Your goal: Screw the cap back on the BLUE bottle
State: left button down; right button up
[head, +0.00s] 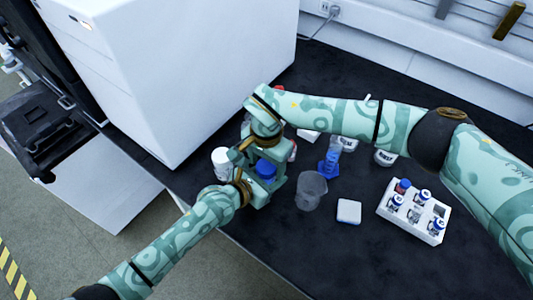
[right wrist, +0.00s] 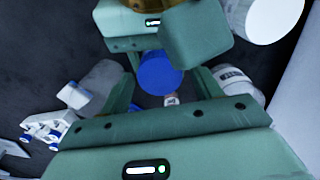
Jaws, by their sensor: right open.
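A blue cap (head: 265,169) shows between my two grippers in the head view. It shows larger in the right wrist view (right wrist: 158,75); the bottle body is hidden, so I cannot tell whether the cap sits on it. My right gripper (right wrist: 165,92) is open, with its fingers on either side of the blue cap and a gap visible. My left gripper (head: 250,180) reaches in from the lower left, close beside the cap. Its fingers are largely covered by the right gripper, so its grip cannot be made out.
A white-capped bottle (head: 221,157) stands left of the grippers. A large white instrument (head: 190,70) rises behind. The front right tabletop is clear.

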jog(key=shift+f, duration=0.15)
jog(key=c, duration=1)
jog(key=m, duration=0.6)
jog(key=shift+m, duration=0.3)
jog(key=o, duration=1.1)
jog(key=shift+r, duration=2.25)
jog(key=shift+c, duration=0.5)
